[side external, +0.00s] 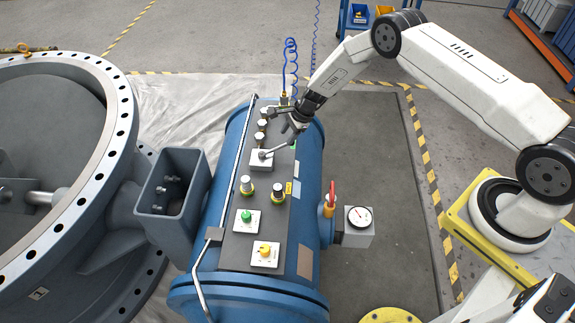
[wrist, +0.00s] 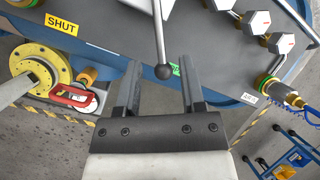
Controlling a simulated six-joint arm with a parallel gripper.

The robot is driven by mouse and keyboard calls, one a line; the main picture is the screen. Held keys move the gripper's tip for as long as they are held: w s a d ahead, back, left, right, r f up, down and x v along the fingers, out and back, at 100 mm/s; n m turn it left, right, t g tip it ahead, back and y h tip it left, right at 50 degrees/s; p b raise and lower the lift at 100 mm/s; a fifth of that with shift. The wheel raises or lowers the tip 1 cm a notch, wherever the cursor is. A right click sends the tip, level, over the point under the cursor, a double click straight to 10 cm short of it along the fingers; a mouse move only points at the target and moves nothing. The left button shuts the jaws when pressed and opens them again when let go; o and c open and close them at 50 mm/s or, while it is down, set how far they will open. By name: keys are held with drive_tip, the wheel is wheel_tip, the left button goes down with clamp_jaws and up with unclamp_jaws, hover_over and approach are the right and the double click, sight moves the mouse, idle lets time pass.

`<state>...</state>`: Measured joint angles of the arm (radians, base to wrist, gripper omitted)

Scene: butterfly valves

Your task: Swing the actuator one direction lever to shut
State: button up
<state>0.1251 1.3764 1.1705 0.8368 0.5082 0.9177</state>
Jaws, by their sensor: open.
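The direction lever (wrist: 159,35) is a thin metal rod with a dark ball knob (wrist: 163,72), seen at the top middle of the wrist view. In the side view its white square base (side external: 260,160) sits on the grey panel, with the rod pointing right. The knob lies over a green label (wrist: 175,69), mostly hidden. The yellow SHUT label (wrist: 62,25) is at upper left in the wrist view, away from the knob. My gripper (wrist: 161,64) is open, with one finger on each side of the knob; no contact shows. In the side view my gripper (side external: 293,126) hangs above the lever end.
The panel (side external: 236,196) tops a blue cylinder (side external: 210,280). Several hexagonal-topped fittings (wrist: 258,22) stand near my gripper. A green button (side external: 246,215) and a yellow knob (side external: 265,250) are nearer the camera. A red-handled valve (wrist: 70,94) and a gauge (side external: 359,217) stick out at the side.

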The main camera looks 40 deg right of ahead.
sight(282, 146)
drive_tip(key=shift+x, duration=2.55)
drive_tip(key=shift+a, duration=0.1)
drive_tip(key=shift+c, duration=0.2)
clamp_jaws()
